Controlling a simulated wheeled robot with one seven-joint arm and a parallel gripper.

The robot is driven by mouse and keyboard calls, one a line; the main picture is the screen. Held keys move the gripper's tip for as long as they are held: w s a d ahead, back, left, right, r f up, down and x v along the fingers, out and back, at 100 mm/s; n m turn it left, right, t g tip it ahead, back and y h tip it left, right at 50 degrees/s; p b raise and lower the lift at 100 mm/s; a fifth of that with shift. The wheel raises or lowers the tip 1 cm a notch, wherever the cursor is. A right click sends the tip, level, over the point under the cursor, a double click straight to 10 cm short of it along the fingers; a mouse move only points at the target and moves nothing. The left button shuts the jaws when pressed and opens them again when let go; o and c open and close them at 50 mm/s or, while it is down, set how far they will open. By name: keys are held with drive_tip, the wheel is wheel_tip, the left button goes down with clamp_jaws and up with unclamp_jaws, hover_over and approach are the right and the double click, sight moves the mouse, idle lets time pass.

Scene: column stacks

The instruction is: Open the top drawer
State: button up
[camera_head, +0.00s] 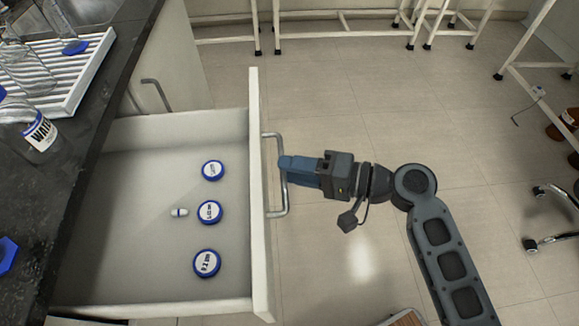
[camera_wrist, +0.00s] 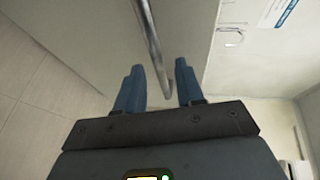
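The white top drawer (camera_head: 259,230) is pulled far out from under the dark countertop, its inside showing in the head view. Its metal bar handle (camera_head: 286,196) is on the outer face of the front panel. My gripper (camera_head: 284,163), with blue fingers, is at the handle, coming from the right. In the wrist view, the fingers of my gripper (camera_wrist: 158,70) stand apart, with the handle (camera_wrist: 148,32) running between them. A gap shows on both sides of the bar, so the gripper is open around it. Contact with the bar cannot be told.
Several blue-and-white round items, including a lid (camera_head: 209,212), and a small vial (camera_head: 180,212) lie in the drawer. A bottle (camera_head: 42,133) and a white rack (camera_head: 72,78) stand on the countertop (camera_head: 98,110). The floor right of the drawer is mostly clear.

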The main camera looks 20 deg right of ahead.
drive_tip(key=v, duration=0.6)
drive_tip(key=shift+s, duration=0.2)
drive_tip(key=shift+d, duration=0.15)
drive_tip(key=s+d+f+h, duration=0.25)
drive_tip(key=s+h, duration=0.25)
drive_tip(key=s, duration=0.3)
drive_tip(key=s+d+f+h, duration=0.1)
drive_tip(key=s+f+h, duration=0.3)
drive_tip(key=s, duration=0.3)
drive_tip(key=s+a+r+n+t+h, duration=0.2)
drive_tip(key=s+r+n+t, duration=0.2)
drive_tip(key=s+r+n, duration=0.3)
drive_tip(key=s+r, duration=0.4)
drive_tip(key=r, duration=0.3)
drive_tip(key=shift+a+n+h, duration=0.25)
drive_tip(key=shift+n+h, duration=0.05)
drive_tip(key=shift+n, duration=0.1)
